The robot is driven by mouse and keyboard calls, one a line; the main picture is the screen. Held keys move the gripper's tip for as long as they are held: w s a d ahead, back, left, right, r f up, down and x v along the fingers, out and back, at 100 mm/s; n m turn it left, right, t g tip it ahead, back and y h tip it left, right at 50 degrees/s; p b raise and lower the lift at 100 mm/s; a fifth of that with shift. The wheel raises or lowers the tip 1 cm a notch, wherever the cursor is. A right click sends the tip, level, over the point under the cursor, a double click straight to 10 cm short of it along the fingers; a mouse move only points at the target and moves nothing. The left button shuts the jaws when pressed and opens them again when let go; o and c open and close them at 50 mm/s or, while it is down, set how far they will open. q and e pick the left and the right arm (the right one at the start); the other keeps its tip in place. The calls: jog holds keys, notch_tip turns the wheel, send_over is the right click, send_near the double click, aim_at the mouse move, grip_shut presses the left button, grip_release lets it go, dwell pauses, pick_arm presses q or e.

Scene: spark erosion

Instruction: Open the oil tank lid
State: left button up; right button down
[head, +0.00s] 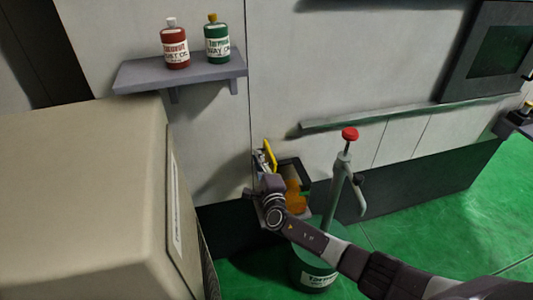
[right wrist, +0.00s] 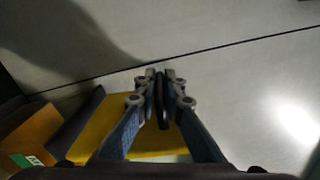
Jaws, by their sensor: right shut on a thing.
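The oil tank (head: 309,186) is a dark open box at the foot of the grey machine wall, with orange showing inside. Its yellow lid (head: 270,156) stands up steeply at the tank's left side, and it also shows in the right wrist view (right wrist: 105,115). My right gripper (head: 263,164) is at the lid, partly hidden by my wrist. In the right wrist view its fingers (right wrist: 163,88) are closed together on a thin dark part at the yellow lid. My left gripper is not in view.
A green pump can (head: 315,272) with a red knob (head: 350,134) stands beside my right arm. A shelf (head: 140,77) holds a red bottle (head: 175,47) and a green bottle (head: 217,43). A large beige cabinet (head: 85,200) fills the left. Green floor is clear at right.

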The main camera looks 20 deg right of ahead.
jog(key=shift+a+f+n, duration=0.3)
jog(key=shift+a, duration=0.4)
jog(key=shift+a+f+n, duration=0.3)
jog(key=shift+a, duration=0.35)
jog(key=shift+f, duration=0.1)
jog(key=c, duration=2)
grip_release()
jog(key=shift+c, duration=0.2)
jog(key=s, duration=1.2)
jog(key=shift+a, duration=0.3)
jog(key=shift+w, duration=0.1)
